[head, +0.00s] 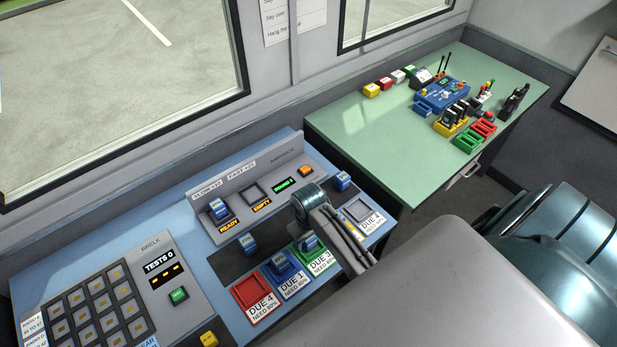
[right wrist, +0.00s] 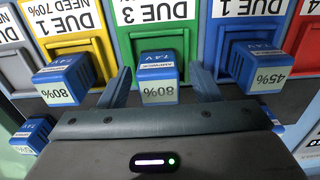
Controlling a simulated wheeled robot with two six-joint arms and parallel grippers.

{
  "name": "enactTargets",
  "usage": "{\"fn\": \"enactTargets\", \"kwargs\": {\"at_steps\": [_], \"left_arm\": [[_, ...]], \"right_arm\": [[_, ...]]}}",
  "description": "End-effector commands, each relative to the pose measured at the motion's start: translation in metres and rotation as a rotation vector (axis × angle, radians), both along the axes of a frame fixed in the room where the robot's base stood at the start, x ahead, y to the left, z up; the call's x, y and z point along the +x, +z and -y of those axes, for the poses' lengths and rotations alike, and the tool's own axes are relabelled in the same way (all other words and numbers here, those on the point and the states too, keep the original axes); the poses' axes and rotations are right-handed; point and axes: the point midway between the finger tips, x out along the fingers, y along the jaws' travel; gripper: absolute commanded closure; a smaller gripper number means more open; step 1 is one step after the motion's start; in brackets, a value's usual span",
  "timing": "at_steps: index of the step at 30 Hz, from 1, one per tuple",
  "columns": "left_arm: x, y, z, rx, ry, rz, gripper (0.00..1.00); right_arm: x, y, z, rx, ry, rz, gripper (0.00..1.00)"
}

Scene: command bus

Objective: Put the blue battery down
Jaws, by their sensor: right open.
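A blue battery (head: 308,242) stands at the green bay (head: 320,259) labelled DUE 3. My right gripper (right wrist: 162,76) is open, one finger on each side of the battery. In the head view the right gripper (head: 325,227) hides part of the bays beside the green one. Whether the fingers touch the battery I cannot tell. My left gripper is not in view.
Another battery (head: 285,265) sits at the blue bay, left of the green one; the red bay (head: 252,293) looks empty. A battery (head: 218,208) stands in the READY charger, and others stand on the dark strip (head: 230,259) and the desk's right end (head: 343,181). A green table (head: 370,150) stands behind.

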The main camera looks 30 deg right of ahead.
Motion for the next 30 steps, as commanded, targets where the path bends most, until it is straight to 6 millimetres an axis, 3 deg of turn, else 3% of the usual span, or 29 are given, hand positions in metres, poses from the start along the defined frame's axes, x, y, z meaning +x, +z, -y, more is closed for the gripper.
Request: {"fn": "enactTargets", "kwargs": {"at_steps": [7, 16, 17, 18, 30], "left_arm": [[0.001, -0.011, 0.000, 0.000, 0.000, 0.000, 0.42], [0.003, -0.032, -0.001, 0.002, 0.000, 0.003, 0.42], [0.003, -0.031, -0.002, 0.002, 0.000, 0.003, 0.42], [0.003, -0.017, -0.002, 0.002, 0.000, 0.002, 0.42], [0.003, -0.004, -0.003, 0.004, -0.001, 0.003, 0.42]], "right_arm": [[0.001, 0.023, 0.000, -0.002, 0.000, 0.006, 0.42], [0.002, 0.093, 0.000, -0.001, 0.000, 0.007, 0.42], [0.001, 0.100, 0.000, -0.002, 0.000, 0.006, 0.42], [0.000, 0.109, 0.000, -0.001, -0.001, 0.000, 0.42], [0.000, 0.120, 0.000, 0.000, 0.000, 0.000, 0.42]]}}
